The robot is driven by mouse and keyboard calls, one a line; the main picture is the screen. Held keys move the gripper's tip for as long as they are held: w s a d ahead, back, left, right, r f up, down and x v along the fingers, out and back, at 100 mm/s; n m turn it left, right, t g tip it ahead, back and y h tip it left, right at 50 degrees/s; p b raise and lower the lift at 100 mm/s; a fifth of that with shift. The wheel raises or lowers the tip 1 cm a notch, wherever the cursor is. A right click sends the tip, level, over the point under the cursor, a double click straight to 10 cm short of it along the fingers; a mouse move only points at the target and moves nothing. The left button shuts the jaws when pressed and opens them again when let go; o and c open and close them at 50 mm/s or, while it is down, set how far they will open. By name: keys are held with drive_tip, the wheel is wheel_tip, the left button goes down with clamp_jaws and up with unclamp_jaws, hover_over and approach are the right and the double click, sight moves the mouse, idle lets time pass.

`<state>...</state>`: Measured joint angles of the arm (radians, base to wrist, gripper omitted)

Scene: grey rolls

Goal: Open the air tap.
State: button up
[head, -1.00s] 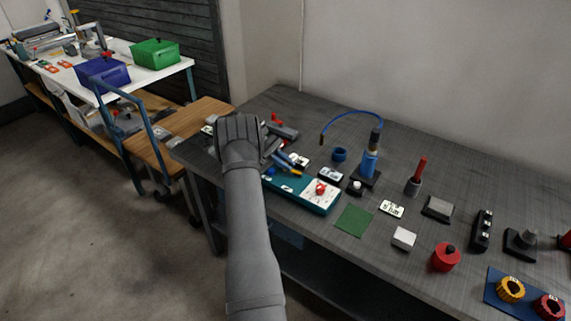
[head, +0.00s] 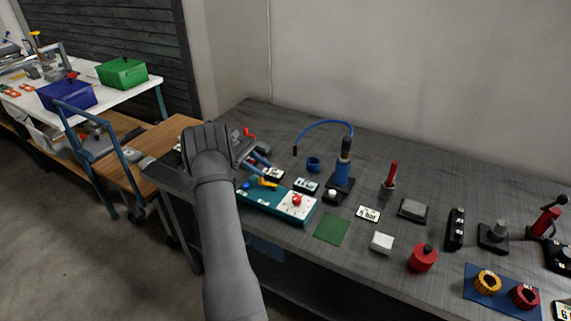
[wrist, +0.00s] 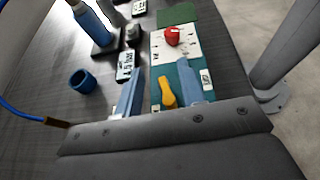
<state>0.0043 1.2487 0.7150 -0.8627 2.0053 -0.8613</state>
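A teal panel (head: 272,204) lies on the dark bench in the head view. It carries a yellow lever (head: 265,183) and a white plate with a red knob (head: 297,200). Which one is the air tap is not labelled legibly. My gripper (head: 257,166) is close to the lever end of the panel. In the wrist view the two blue fingers of my gripper (wrist: 160,92) stand apart, and the yellow lever (wrist: 167,92) shows between them. I cannot tell whether a finger touches it. The red knob (wrist: 172,36) is beyond the fingertips.
A blue bottle-like tool (head: 343,175) with a curved hose stands behind the panel, near a blue ring (head: 313,163). A green mat (head: 332,228) and a white block (head: 381,242) lie right of the panel. More fixtures and a red pot (head: 423,257) stand further right.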

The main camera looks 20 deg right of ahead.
drive_tip(key=s+d+r, duration=0.6)
drive_tip(key=s+d, duration=0.2)
drive_tip(key=shift+d+r, duration=0.2)
drive_tip(key=shift+r, duration=0.15)
drive_tip(key=n+t+h, duration=0.4)
drive_tip(key=n+t, duration=0.2)
drive_tip(key=t, duration=0.1)
hover_over(267, 183)
drive_tip(key=s+a, duration=0.4)
drive_tip(key=s, duration=0.1)
drive_tip(key=f, duration=0.2)
drive_tip(key=s+a+f+n+t+y, duration=0.1)
drive_tip(key=a+f+n+t+y, duration=0.15)
drive_tip(key=a+n+t, duration=0.75)
drive_tip(key=w+d+f, duration=0.2)
drive_tip(key=d, duration=0.2)
drive_tip(key=w+d+f+m+g, duration=0.1)
drive_tip(key=w+d+f, duration=0.1)
drive_tip(key=d, duration=0.2)
drive_tip(key=w+d+f+m+g, duration=0.1)
drive_tip(key=w+d+f, duration=0.1)
drive_tip(key=w+d, duration=0.1)
drive_tip(key=shift+d+f+h, duration=0.35)
drive_tip(key=shift+d, duration=0.2)
drive_tip(key=shift+m, duration=0.3)
clamp_jaws()
